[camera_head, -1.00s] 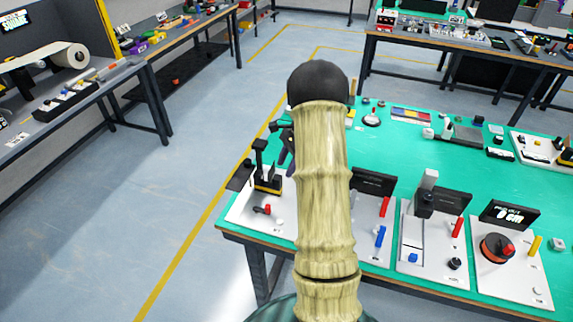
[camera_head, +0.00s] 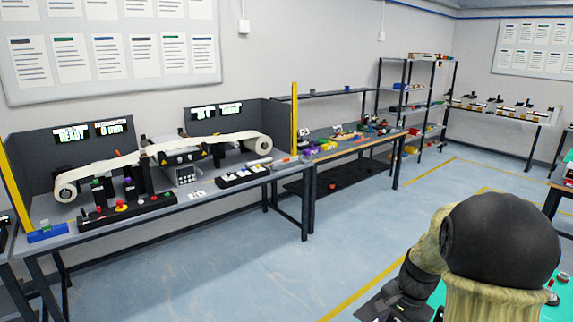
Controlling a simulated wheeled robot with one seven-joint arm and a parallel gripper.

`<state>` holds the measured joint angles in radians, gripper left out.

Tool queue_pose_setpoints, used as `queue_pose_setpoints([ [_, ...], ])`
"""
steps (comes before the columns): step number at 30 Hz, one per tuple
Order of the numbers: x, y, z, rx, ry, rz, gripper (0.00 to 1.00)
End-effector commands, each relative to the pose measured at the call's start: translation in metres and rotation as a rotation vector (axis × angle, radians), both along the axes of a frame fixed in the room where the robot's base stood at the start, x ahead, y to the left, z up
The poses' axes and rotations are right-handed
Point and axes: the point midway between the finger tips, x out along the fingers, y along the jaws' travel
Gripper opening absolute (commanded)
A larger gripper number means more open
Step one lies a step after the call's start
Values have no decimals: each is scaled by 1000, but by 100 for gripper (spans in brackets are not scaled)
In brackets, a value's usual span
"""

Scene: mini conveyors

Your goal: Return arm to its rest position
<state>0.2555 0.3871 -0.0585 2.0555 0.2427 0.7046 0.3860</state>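My arm stands at the lower right, with its pale ribbed links and a big black rounded joint. Beyond the joint, the arm bends left and down to a dark end, where my gripper (camera_head: 402,290) seems to be. Its fingers cannot be made out, so I cannot tell whether it is open or holds anything. The green-topped table (camera_head: 436,300) shows only in small part beside and behind the arm.
At the left, a workbench (camera_head: 225,192) carries mini conveyors with pale belts (camera_head: 110,165). A second bench (camera_head: 365,142) and a shelf rack (camera_head: 412,100) stand behind it. Blue-grey floor (camera_head: 250,275) with yellow lines lies open between the benches and my arm.

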Motion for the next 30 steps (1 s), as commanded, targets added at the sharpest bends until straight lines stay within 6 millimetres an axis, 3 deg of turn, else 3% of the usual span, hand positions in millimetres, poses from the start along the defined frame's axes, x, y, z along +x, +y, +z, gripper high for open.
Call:
queue_pose_setpoints([
  [1,-14,17,6,-30,-27,102,43],
  [6,-61,61,18,-135,-120,465,43],
  [12,-107,92,21,-224,-209,799,43],
  [16,-116,97,21,-241,-226,867,43],
  [30,-115,97,21,-240,-225,861,43],
])
